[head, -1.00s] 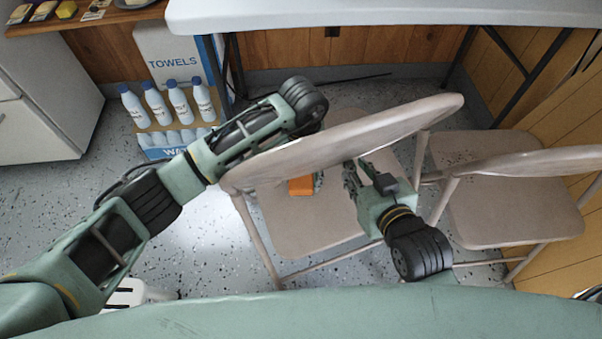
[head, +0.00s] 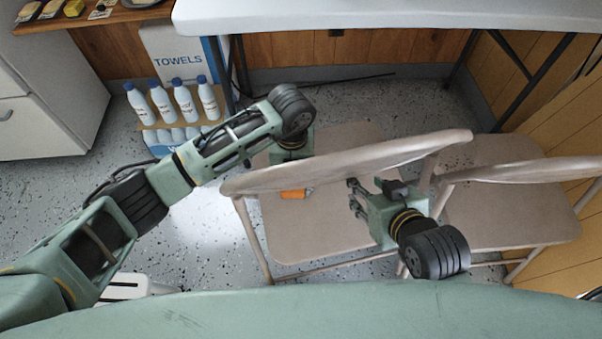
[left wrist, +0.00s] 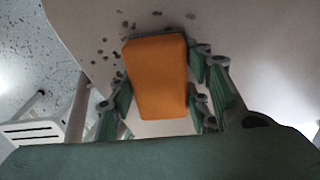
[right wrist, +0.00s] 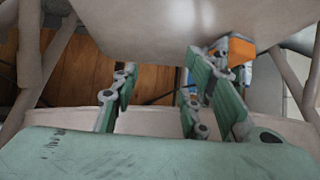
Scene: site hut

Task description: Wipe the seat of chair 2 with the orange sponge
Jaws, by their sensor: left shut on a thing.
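The orange sponge (head: 293,194) is between the fingers of my left gripper (left wrist: 160,90), which is shut on it. It is at the seat (head: 320,225) of the left chair, partly hidden by that chair's backrest in the head view. The left wrist view shows the sponge (left wrist: 157,77) over the pale seat, with dark specks (left wrist: 108,50) beside it; contact is unclear. My right gripper (head: 357,198) is open and empty near the backrest, right of the sponge. Which chair is chair 2 cannot be told.
A second chair (head: 500,205) stands close on the right. The left chair's backrest (head: 345,163) lies between me and its seat. A white table (head: 380,14) is behind. Several bottles (head: 185,98) and a towels box (head: 175,55) stand at the back left.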

